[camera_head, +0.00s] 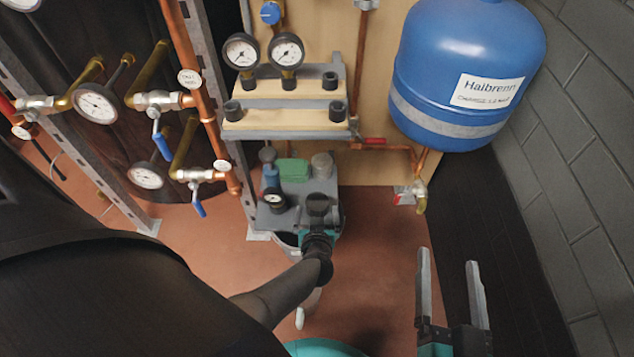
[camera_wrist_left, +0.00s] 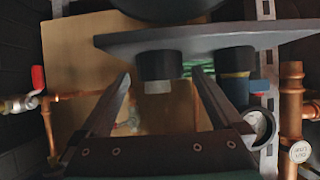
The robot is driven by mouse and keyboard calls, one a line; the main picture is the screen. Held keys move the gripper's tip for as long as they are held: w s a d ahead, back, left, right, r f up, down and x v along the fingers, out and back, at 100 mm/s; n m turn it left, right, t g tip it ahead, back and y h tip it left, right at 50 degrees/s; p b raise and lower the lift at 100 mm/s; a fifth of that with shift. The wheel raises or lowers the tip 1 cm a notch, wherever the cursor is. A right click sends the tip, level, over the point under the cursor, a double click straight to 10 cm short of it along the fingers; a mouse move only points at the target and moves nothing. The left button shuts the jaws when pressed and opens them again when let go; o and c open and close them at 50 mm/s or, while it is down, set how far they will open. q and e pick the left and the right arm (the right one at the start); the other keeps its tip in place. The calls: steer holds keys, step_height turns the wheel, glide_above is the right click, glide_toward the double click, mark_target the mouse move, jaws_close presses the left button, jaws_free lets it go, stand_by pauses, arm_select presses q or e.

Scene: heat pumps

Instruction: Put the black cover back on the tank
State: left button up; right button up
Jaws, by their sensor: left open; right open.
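The grey-topped tank (camera_head: 296,216) stands low beneath the wooden shelf, with several fittings on its lid. A round black piece, apparently the black cover (camera_head: 318,203), is on the front right of that lid. My left gripper (camera_head: 318,232) is right in front of it; its fingers are mostly hidden in the head view. In the left wrist view, the black piece (camera_wrist_left: 158,64) shows between the spread fingertips of my left gripper (camera_wrist_left: 161,76), below the grey plate (camera_wrist_left: 105,40) in the picture. No grip on it shows. My right gripper (camera_head: 450,280) is open and empty above the floor.
A green block (camera_head: 292,171), a grey cylinder (camera_head: 322,163), and a small gauge (camera_head: 274,198) crowd the lid. A blue Halbrenn vessel (camera_head: 465,70) hangs at upper right. Copper pipes with gauges and valves (camera_head: 160,138) stand left. The floor (camera_head: 375,235) right of the tank is clear.

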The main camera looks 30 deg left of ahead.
mark_target(317, 211)
arm_select(q)
steer(key=shift+x, duration=0.8)
steer(key=shift+w+a+f, duration=0.15)
steer(key=shift+w+f, duration=0.05)
steer(key=shift+w, duration=0.2)
steer(key=shift+w+a+f, duration=0.25)
steer(key=shift+w+a, duration=0.15)
steer(key=shift+c, duration=0.2)
jaws_close()
steer(key=shift+r+p, duration=2.25)
steer(key=shift+p, duration=0.05)
steer(key=shift+f, duration=0.15)
